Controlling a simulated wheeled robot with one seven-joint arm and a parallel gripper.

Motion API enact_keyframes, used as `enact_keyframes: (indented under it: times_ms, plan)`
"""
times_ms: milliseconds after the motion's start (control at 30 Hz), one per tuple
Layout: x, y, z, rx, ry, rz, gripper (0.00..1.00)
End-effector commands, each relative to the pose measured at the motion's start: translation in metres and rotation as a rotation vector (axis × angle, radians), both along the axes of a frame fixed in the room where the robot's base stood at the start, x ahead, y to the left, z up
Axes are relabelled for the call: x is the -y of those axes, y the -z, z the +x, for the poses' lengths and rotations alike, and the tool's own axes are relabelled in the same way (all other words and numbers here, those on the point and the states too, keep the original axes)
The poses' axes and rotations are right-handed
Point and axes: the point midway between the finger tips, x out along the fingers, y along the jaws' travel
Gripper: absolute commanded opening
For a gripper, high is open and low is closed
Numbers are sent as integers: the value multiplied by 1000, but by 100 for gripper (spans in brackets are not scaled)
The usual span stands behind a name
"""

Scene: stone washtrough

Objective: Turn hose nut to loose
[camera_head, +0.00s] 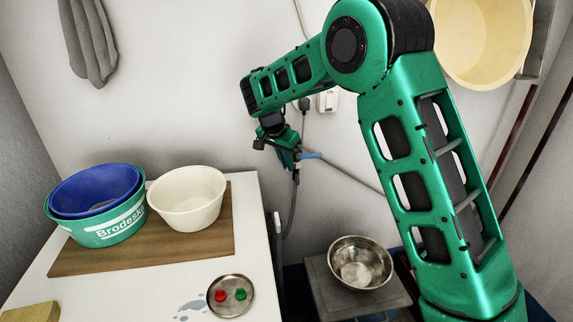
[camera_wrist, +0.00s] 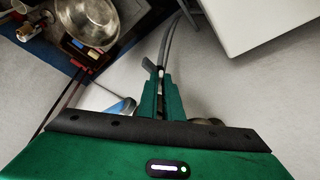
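My gripper (camera_head: 287,153) is at the wall tap above the stool. In the wrist view, the two green fingers of my gripper (camera_wrist: 162,99) stand close together with a narrow piece at the top of the hose between them. This piece is at the hose nut's place; the fingers hide most of the nut. The grey hose (camera_head: 291,208) hangs down from there, and the hose (camera_wrist: 168,47) also shows beyond the fingertips in the wrist view. The tap's blue handle (camera_head: 311,156) sticks out to the right of the fingers; the handle (camera_wrist: 121,108) is left of them in the wrist view.
A metal bowl (camera_head: 345,243) stands on a grey stool (camera_head: 325,285) below the tap. The white counter (camera_head: 250,215) at left bears a wooden board (camera_head: 160,245), a blue basin (camera_head: 95,187), a white bowl (camera_head: 187,199) and a small metal dish (camera_head: 231,309). A cable and plug are on the wall behind.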

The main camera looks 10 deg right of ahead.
Motion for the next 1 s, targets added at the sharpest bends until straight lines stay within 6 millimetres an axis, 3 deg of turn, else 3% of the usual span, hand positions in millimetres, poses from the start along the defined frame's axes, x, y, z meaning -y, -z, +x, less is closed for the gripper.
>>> enact_keyframes:
  times_ms: [167, 500, 800, 867, 1000]
  plan:
    - [-1, 0, 1, 0, 9, 0, 0]
    - [-8, -1, 11, 3, 225, 1, 0]
    - [-8, -1, 11, 3, 238, 1, 0]
    - [-8, -1, 11, 4, 237, 2, 14]
    - [-8, -1, 10, 2, 238, 1, 14]
